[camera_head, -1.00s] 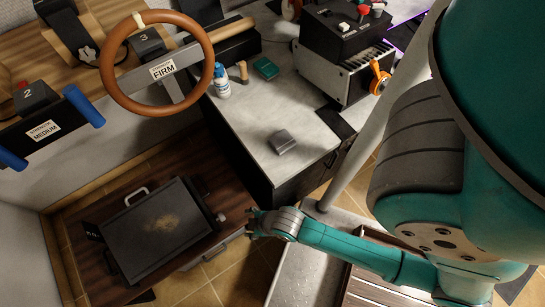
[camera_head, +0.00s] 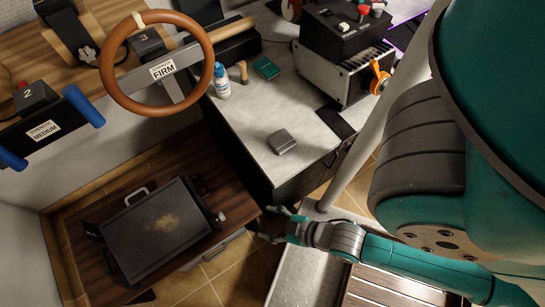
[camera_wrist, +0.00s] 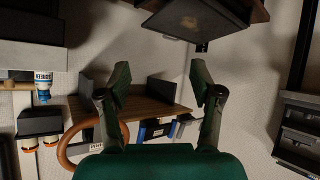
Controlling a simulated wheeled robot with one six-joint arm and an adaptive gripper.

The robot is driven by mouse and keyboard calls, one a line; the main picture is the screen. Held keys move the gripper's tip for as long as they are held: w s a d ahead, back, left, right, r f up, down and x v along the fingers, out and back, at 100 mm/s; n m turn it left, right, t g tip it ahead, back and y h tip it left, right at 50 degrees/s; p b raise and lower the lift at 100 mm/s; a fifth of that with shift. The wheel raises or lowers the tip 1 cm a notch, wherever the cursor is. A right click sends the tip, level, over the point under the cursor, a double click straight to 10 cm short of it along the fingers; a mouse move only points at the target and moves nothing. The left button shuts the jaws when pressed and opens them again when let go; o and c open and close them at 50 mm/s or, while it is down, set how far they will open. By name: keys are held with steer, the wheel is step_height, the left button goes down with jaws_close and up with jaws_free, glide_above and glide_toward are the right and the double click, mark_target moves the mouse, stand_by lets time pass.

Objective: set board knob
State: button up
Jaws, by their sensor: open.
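A dark flat board like a griddle (camera_head: 158,228), with a brownish patch on top, lies on a brown wooden table at the lower left. A small pale knob (camera_head: 221,216) sticks out at its right edge. My gripper (camera_head: 270,224) is right of the knob, apart from it, with its fingers open and empty. In the wrist view my gripper (camera_wrist: 160,85) has its two fingers spread, with nothing between them. The board also shows at the top of the wrist view (camera_wrist: 190,18). I cannot make out the knob's setting.
The wooden table (camera_head: 75,225) has bare room around the board. A brown steering wheel (camera_head: 207,50) is at the upper left. A pale post (camera_head: 345,172) rises nearby.

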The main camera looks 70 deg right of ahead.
steer(key=shift+s+r, duration=0.3)
steer(key=shift+r, duration=0.45)
steer(key=s+r+m+t, duration=0.2)
steer(key=s+r+t, duration=0.1)
steer(key=r, duration=0.9)
steer(key=shift+s+r, duration=0.25)
steer(key=shift+s, duration=0.15)
